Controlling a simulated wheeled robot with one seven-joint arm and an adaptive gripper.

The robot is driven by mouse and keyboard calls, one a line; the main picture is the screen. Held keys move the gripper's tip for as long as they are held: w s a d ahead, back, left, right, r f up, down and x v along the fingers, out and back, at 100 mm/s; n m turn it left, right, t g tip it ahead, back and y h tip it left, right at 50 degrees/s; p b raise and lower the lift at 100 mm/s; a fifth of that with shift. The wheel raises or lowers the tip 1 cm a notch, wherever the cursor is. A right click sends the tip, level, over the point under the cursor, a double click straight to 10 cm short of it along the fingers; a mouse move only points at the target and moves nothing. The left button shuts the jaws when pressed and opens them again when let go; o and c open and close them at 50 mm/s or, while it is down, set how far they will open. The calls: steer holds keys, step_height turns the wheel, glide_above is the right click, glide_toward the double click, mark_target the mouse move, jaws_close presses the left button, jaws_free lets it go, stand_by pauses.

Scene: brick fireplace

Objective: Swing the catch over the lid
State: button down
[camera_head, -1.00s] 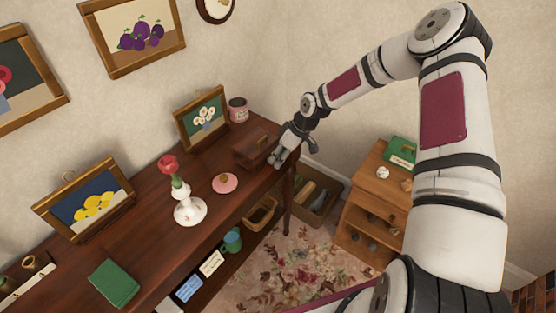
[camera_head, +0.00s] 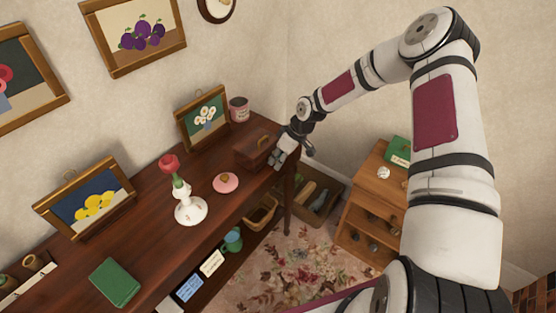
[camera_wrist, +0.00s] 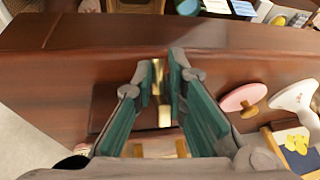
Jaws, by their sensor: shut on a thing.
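A small dark wooden box (camera_head: 251,149) stands near the right end of the long dark table, its lid down. A brass catch (camera_wrist: 157,78) shows between my fingertips in the wrist view, with another brass piece (camera_wrist: 164,116) just below it. My gripper (camera_head: 276,160) is at the box's right side; it also shows in the wrist view (camera_wrist: 163,72), shut on the catch. In the wrist view my fingers cover much of the box (camera_wrist: 103,105). I cannot tell exactly how the catch lies against the lid.
A small wooden cabinet (camera_head: 370,205) stands right of the table, beyond a gap.

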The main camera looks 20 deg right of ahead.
steer(key=w+r+g+h+b, duration=0.1)
steer(key=g+h+b, duration=0.1)
steer(key=b, duration=0.3)
steer(key=shift+w+r+g, duration=0.15)
steer(key=shift+r+g, duration=0.05)
steer(key=shift+g, duration=0.1)
steer(key=g+b, duration=0.1)
steer(key=r+h+b, duration=0.1)
steer(key=b, duration=0.1)
steer(key=shift+w+a+m+g+b, duration=0.1)
steer(key=shift+w+m+g+b, duration=0.05)
steer(key=shift+m+g+b, duration=0.2)
steer(key=shift+r+g+h+b, duration=0.2)
steer(key=shift+g+h+b, duration=0.15)
steer(key=shift+h+b, duration=0.1)
steer(key=c, duration=1.7)
jaws_free()
steer(key=v, duration=1.2)
